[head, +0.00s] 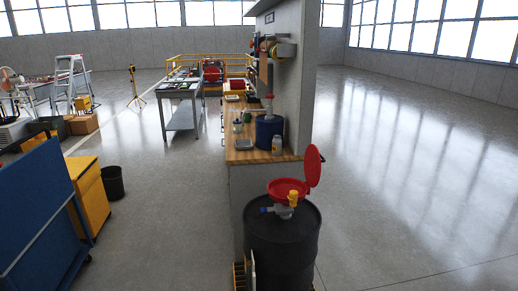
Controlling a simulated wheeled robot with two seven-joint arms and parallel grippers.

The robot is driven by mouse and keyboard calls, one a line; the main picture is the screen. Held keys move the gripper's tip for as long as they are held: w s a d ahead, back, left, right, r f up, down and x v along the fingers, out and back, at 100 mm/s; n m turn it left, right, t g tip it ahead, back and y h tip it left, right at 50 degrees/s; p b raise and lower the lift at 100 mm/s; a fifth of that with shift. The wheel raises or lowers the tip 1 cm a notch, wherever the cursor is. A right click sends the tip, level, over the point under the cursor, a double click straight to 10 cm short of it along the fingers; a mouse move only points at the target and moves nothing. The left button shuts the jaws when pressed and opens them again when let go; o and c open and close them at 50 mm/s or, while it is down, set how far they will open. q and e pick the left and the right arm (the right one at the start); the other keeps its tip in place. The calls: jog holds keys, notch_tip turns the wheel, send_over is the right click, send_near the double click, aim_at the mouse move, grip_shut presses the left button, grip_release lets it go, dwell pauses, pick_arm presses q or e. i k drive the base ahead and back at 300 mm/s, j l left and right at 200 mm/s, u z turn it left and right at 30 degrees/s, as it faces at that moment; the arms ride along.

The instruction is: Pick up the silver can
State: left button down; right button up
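I cannot make out a silver can for certain in the head view. On the wooden workbench (247,156) stand a blue drum (269,132) and a small pale container with a yellowish label (277,146) in front of it. A small greenish container (238,126) and other small items stand to the left of the drum, too small to tell apart. Neither of my grippers is in view.
A black barrel (283,245) with an open red-lidded funnel (287,188) stands before the bench's near end. A blue panel cart (45,220), yellow cabinet (90,205) and black bin (113,183) are at left. Floor between them and the bench is clear, as is the right side.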

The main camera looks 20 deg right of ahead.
aim_at(277, 141)
jog(key=i+j, duration=0.25)
jog(key=i+j+z, duration=0.1)
jog(key=i+j, duration=0.15)
jog(key=j, duration=0.25)
jog(key=i+j, duration=0.25)
jog(key=j, duration=0.15)
jog(key=i+j+z, duration=0.1)
jog(key=i+j, duration=0.15)
jog(key=j, duration=0.15)
jog(key=i+j+z, duration=0.1)
jog(key=j, duration=0.3)
jog(key=i, duration=0.1)
